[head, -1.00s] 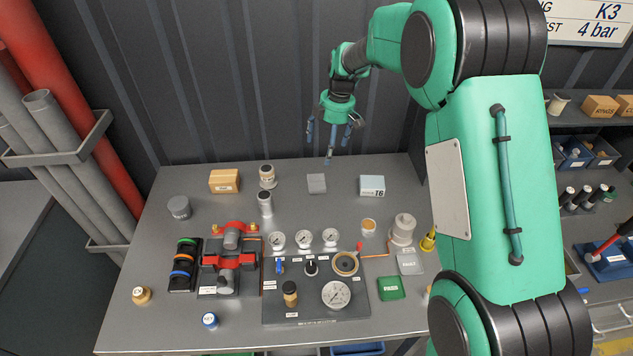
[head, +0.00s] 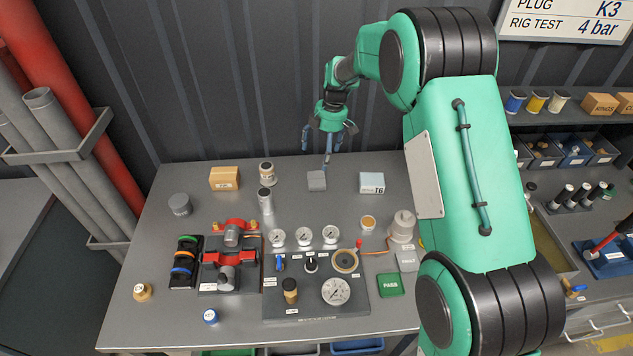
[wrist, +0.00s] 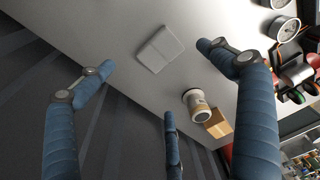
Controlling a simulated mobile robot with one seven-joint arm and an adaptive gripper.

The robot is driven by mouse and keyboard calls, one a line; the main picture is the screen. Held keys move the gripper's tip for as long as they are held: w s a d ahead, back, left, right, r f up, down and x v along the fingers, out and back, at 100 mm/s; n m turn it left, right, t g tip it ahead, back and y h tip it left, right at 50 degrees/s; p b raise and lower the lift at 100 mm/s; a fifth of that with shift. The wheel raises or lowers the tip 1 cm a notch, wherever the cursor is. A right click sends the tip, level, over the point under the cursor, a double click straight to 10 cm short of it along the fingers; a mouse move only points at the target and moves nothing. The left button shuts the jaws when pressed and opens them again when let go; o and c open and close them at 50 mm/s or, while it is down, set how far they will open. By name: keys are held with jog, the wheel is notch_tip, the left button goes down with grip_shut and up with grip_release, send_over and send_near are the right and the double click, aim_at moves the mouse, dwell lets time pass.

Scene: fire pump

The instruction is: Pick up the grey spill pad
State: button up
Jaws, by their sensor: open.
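The grey spill pad (head: 316,180) is a small, flat grey block near the back edge of the grey bench, left of a white box. In the wrist view the pad (wrist: 160,48) lies beyond the spread fingers, pale grey with a crease across it, and nothing touches it. My gripper (head: 328,148) hangs behind and above the pad, near the back wall, with its fingers apart. In the wrist view my gripper (wrist: 155,72) shows three blue fingers, open and empty.
A white box (head: 372,183) stands right of the pad. A white jar with a dark band (head: 267,172) and a cardboard box (head: 225,179) stand to its left. Gauges (head: 304,237) and a panel sit in front. The dark ribbed wall (head: 230,80) rises close behind.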

send_over(317, 179)
jog(key=f, duration=0.4)
jog(key=d+f, duration=0.1)
jog(key=f, duration=0.1)
jog(key=shift+w+f+b, duration=0.15)
jog(key=shift+f+b, duration=0.1)
jog(key=shift+b, duration=0.15)
jog(key=shift+a+f+b, duration=0.25)
jog(key=shift+f+b, duration=0.05)
jog(key=shift+f, duration=1)
jog(key=shift+a+f+b, duration=0.2)
jog(key=shift+f+b, duration=0.05)
jog(key=shift+f, duration=1.05)
jog(key=shift+c, duration=0.5)
jog(key=c, duration=1.2)
